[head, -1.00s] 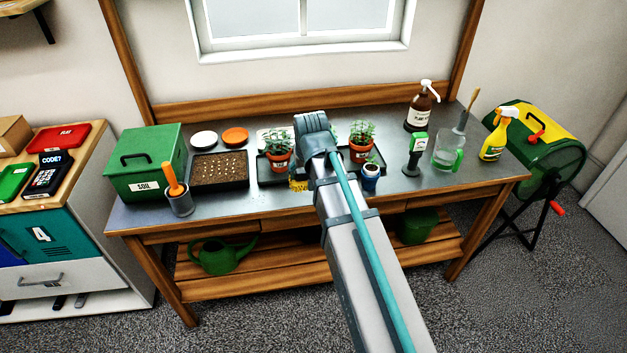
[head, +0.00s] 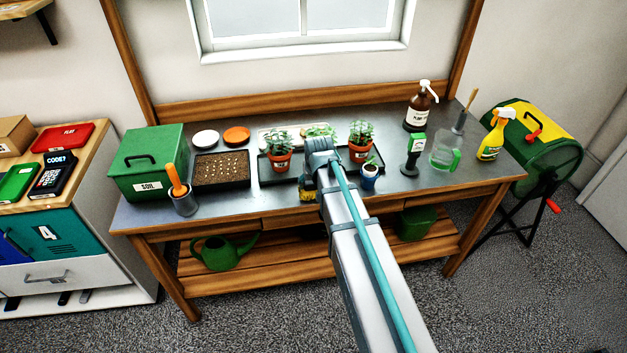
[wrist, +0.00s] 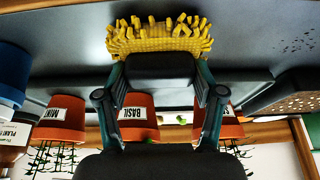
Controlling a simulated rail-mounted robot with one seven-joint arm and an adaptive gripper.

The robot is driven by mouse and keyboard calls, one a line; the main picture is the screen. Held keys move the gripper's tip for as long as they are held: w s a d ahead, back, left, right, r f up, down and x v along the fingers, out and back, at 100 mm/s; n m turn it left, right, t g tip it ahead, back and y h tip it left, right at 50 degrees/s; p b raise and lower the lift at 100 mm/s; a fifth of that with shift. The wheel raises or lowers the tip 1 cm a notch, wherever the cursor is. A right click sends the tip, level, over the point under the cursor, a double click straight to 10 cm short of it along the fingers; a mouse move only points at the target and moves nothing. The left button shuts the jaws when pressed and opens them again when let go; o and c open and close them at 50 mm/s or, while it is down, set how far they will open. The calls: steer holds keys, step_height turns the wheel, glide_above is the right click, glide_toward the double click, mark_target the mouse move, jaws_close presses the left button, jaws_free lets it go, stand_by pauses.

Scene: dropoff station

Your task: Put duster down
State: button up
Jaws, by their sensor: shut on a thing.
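The duster shows in the wrist view as yellow, stubby bristles (wrist: 160,40) on a dark block. My gripper (wrist: 160,72) is shut on that dark block, a finger on each side. In the head view only a yellow patch of the duster (head: 309,195) shows beside my wrist, near the front edge of the workbench (head: 225,207). My arm hides the rest of it there. The bristles are low over the grey bench top; I cannot tell whether they touch it.
Potted plants, including one labelled BASIL (wrist: 139,117), stand on a dark tray (head: 270,177) just behind the duster. A seed tray (head: 221,169) lies to the left, a small blue pot (head: 369,179) to the right. Bare bench lies left of the duster along the front.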

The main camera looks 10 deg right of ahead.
steer(key=shift+f, duration=0.2)
steer(key=o, duration=1)
steer(key=shift+r, duration=0.15)
